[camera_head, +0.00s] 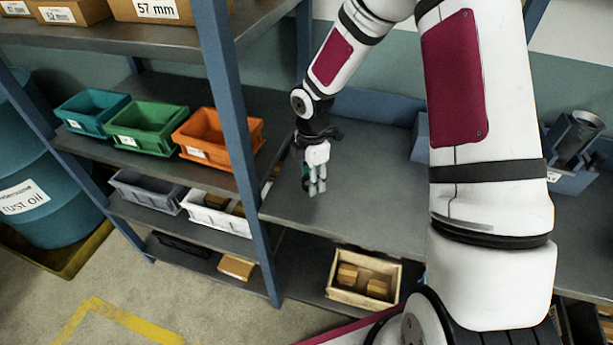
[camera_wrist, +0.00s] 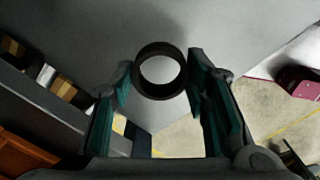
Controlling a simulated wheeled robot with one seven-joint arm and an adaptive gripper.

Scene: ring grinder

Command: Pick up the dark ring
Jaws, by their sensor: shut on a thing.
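The dark ring (camera_wrist: 160,94) shows in the wrist view between the two teal-padded fingers of my gripper (camera_wrist: 159,72), near their tips. I look through its round hole at a grey surface. My gripper is shut on the ring. In the head view my gripper (camera_head: 315,187) points down over the grey shelf board (camera_head: 350,205), in its left part. There the ring cannot be made out clearly against the fingers. How high the ring is above the board is hard to tell.
A blue post (camera_head: 236,135) stands left of my gripper. Beyond it are teal (camera_head: 92,112), green (camera_head: 146,128) and orange (camera_head: 217,138) bins. A wooden crate (camera_head: 363,279) with blocks sits on the shelf below. A blue-grey fixture (camera_head: 575,150) stands at the right. The board around my gripper is clear.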

